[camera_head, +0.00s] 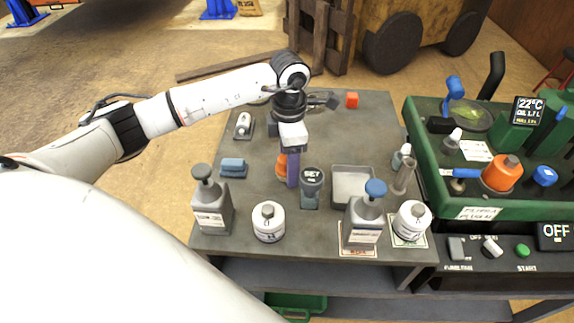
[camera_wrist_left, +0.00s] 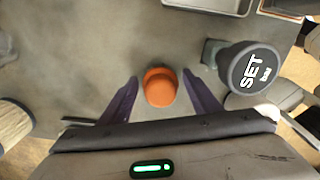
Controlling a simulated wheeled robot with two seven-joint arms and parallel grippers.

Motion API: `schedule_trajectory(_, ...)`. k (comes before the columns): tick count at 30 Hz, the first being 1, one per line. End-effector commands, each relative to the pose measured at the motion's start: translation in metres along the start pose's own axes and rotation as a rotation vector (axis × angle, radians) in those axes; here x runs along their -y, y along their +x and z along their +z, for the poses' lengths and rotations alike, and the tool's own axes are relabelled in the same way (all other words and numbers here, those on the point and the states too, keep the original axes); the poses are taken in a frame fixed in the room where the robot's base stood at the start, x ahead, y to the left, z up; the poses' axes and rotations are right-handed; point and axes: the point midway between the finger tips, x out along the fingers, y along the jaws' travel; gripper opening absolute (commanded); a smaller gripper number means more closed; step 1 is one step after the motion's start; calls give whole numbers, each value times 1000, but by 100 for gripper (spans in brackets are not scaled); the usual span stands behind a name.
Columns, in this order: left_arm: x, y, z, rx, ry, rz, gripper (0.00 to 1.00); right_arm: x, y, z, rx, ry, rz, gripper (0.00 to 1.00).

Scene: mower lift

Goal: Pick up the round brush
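An orange round-topped piece (camera_head: 281,165), which may be the round brush, stands on the grey table, partly hidden by my left gripper in the head view. In the left wrist view this orange piece (camera_wrist_left: 160,87) lies between the two purple fingers, with a gap on each side. My left gripper (camera_head: 287,178) reaches down over it and is open; its fingers also show in the wrist view (camera_wrist_left: 160,80). The bristles, if any, cannot be seen. My right gripper is not in view.
The dark SET device (camera_head: 312,180) stands close right of the left gripper. A blue block-like item (camera_head: 233,166) lies to the left.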

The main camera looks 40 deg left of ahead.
Motion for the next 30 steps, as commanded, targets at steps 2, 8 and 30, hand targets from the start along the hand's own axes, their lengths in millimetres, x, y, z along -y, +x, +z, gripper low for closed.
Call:
schedule_trajectory(2, 0, 0, 0, 0, 0, 0, 43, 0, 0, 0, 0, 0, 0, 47)
schedule_trajectory(8, 0, -1, 0, 1, 0, 0, 16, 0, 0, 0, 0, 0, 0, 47)
schedule_trajectory(30, -1, -90, 1, 3, 0, 2, 16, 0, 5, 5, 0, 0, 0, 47)
